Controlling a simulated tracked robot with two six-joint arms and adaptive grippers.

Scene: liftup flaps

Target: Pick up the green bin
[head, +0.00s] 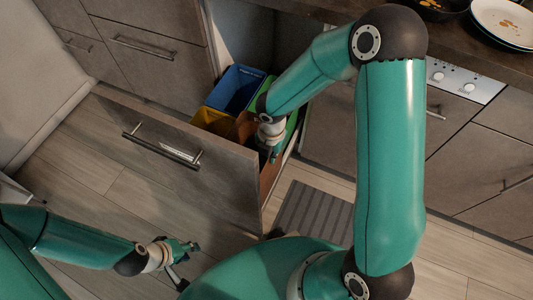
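The green bin (291,128) is in the pulled-out drawer (192,172), at its right end, and is partly hidden by my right arm and gripper. My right gripper (272,154) reaches down at the green bin. Its fingers are small and partly hidden, so I cannot tell whether they are open or touch the bin's wall. My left gripper (188,263) is low at the left, over the floor in front of the drawer. Its fingers are spread and nothing shows between them.
A blue bin (237,88), a yellow bin (212,121) and a brown bin (243,126) share the drawer. The drawer front has a bar handle (160,150). A counter (470,50) with a pan and plates is at upper right. A striped mat (312,215) lies on the floor.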

